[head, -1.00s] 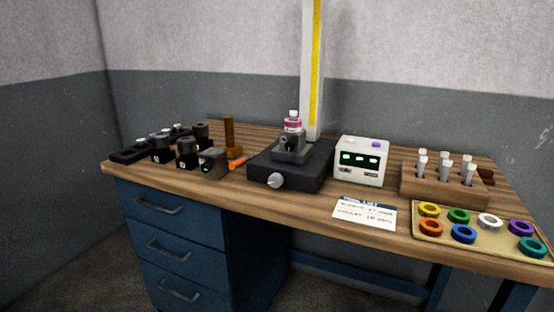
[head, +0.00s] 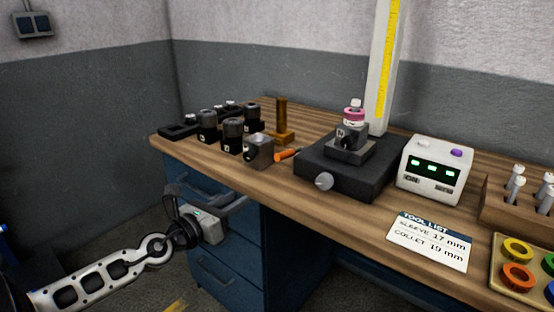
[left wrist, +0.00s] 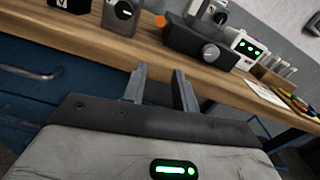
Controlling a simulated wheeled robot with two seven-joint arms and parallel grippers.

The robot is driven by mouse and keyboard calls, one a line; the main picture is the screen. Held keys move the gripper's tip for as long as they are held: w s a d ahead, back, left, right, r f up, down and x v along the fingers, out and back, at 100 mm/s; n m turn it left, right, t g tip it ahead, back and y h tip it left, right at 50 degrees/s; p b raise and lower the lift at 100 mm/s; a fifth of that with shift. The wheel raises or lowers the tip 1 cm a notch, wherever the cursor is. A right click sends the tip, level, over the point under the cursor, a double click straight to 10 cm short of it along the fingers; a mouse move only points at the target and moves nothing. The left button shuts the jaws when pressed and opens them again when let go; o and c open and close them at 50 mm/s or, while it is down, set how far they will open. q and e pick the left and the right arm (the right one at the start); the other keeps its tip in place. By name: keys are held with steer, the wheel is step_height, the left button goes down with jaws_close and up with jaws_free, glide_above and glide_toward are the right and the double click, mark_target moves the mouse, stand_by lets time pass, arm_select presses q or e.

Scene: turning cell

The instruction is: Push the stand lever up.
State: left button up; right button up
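A black stand (head: 345,170) with a round silver knob (head: 323,181) at its front sits on the bench and carries a holder with a pink ring (head: 354,115). An orange handle (head: 287,155) lies between this stand and a grey block (head: 258,150); it also shows in the left wrist view (left wrist: 160,20). I cannot tell which part is the stand lever. My left gripper (head: 238,203) is in front of the drawers, below the bench edge, apart from these things. In the left wrist view its fingers (left wrist: 160,72) are spread and empty. My right gripper is not in view.
Several black tool holders (head: 232,133) and a brown post (head: 281,118) stand at the left of the wooden bench (head: 290,190). A white display box (head: 435,170), a tool list card (head: 430,240) and a tray of coloured rings (head: 497,270) are to the right.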

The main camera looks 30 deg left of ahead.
mark_target(276, 159)
arm_select(q)
steer(key=w+r+m, duration=0.1)
steer(key=w, duration=0.4)
steer(key=w+r+m, duration=0.1)
steer(key=w, duration=0.5)
steer(key=w+r+m, duration=0.1)
steer(key=w+m, duration=0.1)
steer(key=w, duration=0.4)
steer(key=shift+w+d+b, duration=0.1)
steer(key=shift+w+b, duration=0.05)
steer(key=shift+b, duration=0.25)
steer(key=shift+h, duration=0.3)
jaws_close()
